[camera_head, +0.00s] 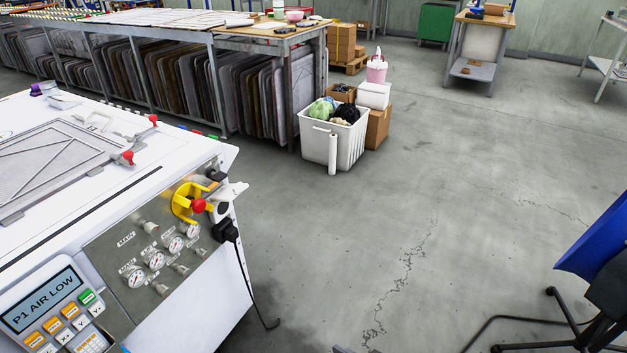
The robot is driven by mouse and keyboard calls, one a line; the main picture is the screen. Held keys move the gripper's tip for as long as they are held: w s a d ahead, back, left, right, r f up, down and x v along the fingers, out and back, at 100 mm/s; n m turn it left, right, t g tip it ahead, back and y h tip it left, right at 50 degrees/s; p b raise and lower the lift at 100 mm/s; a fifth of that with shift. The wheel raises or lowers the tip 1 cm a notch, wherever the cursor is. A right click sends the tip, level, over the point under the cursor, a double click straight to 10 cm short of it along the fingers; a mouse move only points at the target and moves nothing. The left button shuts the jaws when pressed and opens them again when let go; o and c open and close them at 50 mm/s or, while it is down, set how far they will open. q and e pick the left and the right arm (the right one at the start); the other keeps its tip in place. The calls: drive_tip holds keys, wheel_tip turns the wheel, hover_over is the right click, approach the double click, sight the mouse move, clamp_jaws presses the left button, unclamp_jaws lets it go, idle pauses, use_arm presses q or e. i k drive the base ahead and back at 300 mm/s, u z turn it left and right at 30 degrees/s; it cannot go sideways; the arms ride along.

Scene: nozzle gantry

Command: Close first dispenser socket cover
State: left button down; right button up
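A white machine (150,215) fills the left side. On its right corner is a yellow bracket (181,202) with a red knob (198,205). Next to it, a white flap-like part (232,191) sticks out to the right; I cannot tell whether it is a socket cover. A small dark fitting (215,175) sits just above it. Below, a black plug (226,231) is at the side face, and its black cable (252,290) hangs to the floor. No cover can be clearly identified as the first dispenser's. Neither of my grippers can be made out.
A panel with gauges (157,261) and a keypad display reading "P1 AIR LOW" (42,300) are at the front left. A white bin (334,142) stands beside a long rack (235,85). A blue chair (600,238) is at right. The middle floor is clear.

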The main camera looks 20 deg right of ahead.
sight(230, 191)
drive_tip(key=z, duration=1.6)
drive_tip(key=i, duration=0.5)
drive_tip(key=u, duration=2.75)
